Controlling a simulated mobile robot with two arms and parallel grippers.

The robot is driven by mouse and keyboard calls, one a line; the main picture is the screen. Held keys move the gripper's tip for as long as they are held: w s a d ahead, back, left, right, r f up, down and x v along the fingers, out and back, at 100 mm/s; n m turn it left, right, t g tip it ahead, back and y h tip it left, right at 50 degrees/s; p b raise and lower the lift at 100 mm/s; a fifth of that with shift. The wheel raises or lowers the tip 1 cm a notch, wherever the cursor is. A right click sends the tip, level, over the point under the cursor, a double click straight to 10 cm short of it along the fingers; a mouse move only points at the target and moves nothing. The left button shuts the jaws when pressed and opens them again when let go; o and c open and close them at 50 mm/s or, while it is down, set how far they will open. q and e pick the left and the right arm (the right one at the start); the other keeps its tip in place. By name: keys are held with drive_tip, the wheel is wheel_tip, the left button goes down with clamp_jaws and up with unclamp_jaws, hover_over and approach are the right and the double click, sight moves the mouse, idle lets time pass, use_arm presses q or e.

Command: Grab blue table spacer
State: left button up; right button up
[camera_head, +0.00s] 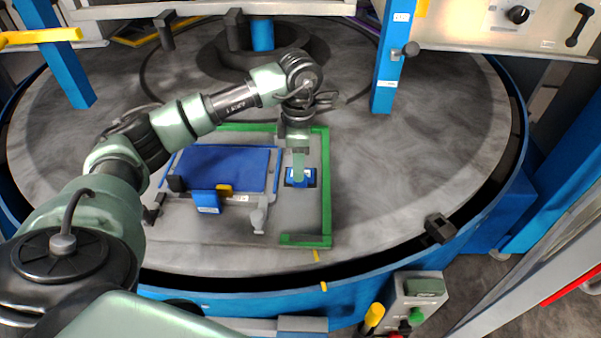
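A small blue block with a pale label (308,182), which looks like the blue table spacer, sits on the grey plate inside the green bracket, right of a large blue pad. My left arm reaches in from the left and bends down over this block. My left gripper (298,172) points down, with its pale green fingertip in front of the block's middle. The finger hides part of the block. The gap between the fingers does not show, and I cannot tell whether they touch the block. My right gripper is not in view.
The large blue pad (232,165) lies left of the block, with another labelled blue piece (206,201) at its front. The green bracket (326,200) edges the plate on the right. A blue post (388,65) stands behind right. The round grey table (420,165) is clear on the right.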

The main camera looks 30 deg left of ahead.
use_arm(q)
drive_tip(key=shift+d+f, duration=0.1)
drive_tip(key=shift+f, duration=1.25)
clamp_jaws()
drive_tip(key=shift+w+r, duration=0.1)
drive_tip(key=shift+r, duration=0.05)
